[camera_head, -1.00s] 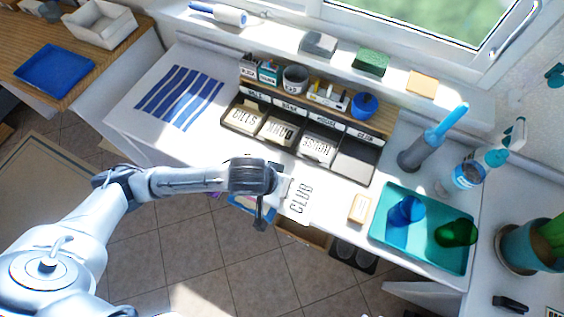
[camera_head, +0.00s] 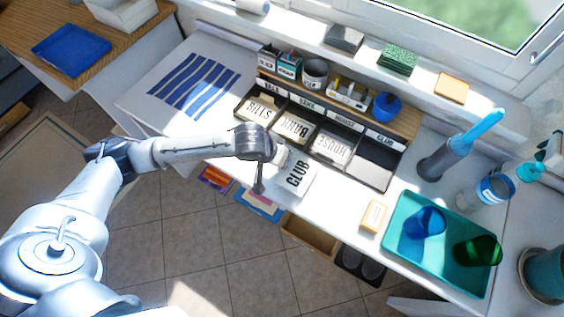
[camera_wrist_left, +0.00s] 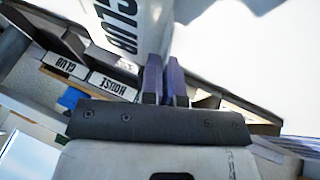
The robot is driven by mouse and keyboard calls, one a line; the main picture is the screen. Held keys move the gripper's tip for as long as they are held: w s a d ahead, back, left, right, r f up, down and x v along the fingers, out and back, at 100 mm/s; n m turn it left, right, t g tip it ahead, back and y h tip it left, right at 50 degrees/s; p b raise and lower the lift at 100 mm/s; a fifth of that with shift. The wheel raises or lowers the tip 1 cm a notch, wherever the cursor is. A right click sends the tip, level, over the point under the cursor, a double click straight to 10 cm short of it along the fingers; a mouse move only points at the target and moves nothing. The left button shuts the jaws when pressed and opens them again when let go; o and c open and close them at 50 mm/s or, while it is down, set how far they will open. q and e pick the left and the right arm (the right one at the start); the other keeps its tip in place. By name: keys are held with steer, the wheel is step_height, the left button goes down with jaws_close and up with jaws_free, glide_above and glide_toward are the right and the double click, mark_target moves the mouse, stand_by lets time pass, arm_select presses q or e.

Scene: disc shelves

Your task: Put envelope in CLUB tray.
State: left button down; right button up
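The white envelope (camera_head: 297,176) is printed CLUB and hangs over the counter's front edge area, in front of the trays. My left gripper (camera_head: 283,155) is at its upper left end. In the left wrist view, the two dark fingers (camera_wrist_left: 165,88) are close together on the edge of the envelope (camera_wrist_left: 135,22). My right gripper is out of view.
The other trays hold envelopes marked CELLS (camera_head: 259,108), BANK (camera_head: 292,126) and HOUSE (camera_head: 332,145). A small tan box (camera_head: 373,216) and a teal tray (camera_head: 408,252) with two cups stand to the right. A grey cylinder with a blue handle (camera_head: 448,155) stands right of the CLUB tray.

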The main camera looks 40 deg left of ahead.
arm_select(q)
step_height(320, 180, down, 2)
steer(key=shift+f+b, duration=0.2)
steer(key=shift+b, duration=0.15)
steer(key=c, duration=1.8)
jaws_free()
steer(key=shift+f, duration=0.1)
steer(key=o, duration=0.4)
steer(key=shift+o, duration=0.2)
